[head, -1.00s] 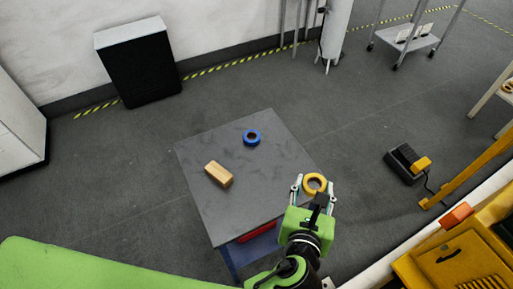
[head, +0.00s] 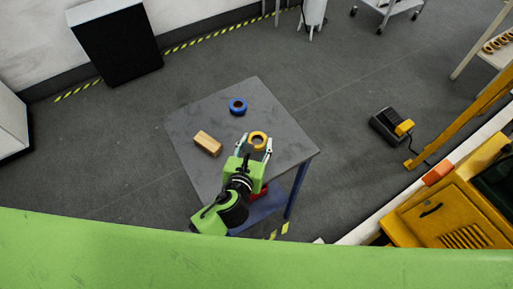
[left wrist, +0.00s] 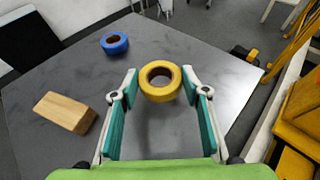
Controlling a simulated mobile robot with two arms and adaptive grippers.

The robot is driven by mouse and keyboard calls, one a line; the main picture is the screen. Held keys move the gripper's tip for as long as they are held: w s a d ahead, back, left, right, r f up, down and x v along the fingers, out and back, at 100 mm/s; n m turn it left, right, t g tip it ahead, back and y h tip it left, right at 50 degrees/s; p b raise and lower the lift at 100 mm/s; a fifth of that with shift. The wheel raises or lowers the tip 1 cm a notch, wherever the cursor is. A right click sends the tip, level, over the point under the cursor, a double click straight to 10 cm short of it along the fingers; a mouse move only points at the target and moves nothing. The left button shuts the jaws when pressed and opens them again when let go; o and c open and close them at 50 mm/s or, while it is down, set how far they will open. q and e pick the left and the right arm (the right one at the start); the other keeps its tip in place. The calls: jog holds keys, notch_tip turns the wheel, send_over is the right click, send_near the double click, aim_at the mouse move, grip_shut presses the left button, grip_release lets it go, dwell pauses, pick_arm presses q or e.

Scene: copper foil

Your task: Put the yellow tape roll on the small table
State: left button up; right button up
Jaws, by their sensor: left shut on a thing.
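The yellow tape roll (head: 257,148) is held between the two fingers of my left gripper (head: 256,143), over the right part of the small grey table (head: 200,118). In the left wrist view the yellow tape roll (left wrist: 160,93) lies flat between the teal finger pads of the left gripper (left wrist: 160,82), with table surface all around it. The fingers are shut on its sides. I cannot tell whether its underside touches the tabletop. My right gripper is not in view.
A blue tape roll (head: 238,106) and a wooden block (head: 208,143) lie on the table, behind and left of the held roll. The tabletop around them is bare. A yellow machine (head: 440,205) stands at the right. A black and yellow device (head: 391,127) lies on the floor.

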aim_at(256, 149)
pick_arm(q)
notch_tip(256, 149, down, 3)
jog(key=shift+d+r, duration=0.1)
jog(key=shift+r, duration=0.1)
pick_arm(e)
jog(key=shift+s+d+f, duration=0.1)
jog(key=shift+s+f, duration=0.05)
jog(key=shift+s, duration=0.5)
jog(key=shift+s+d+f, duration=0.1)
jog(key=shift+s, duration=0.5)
pick_arm(q)
jog(key=shift+f, duration=0.1)
jog(key=shift+f, duration=0.15)
jog(key=o, duration=1.2)
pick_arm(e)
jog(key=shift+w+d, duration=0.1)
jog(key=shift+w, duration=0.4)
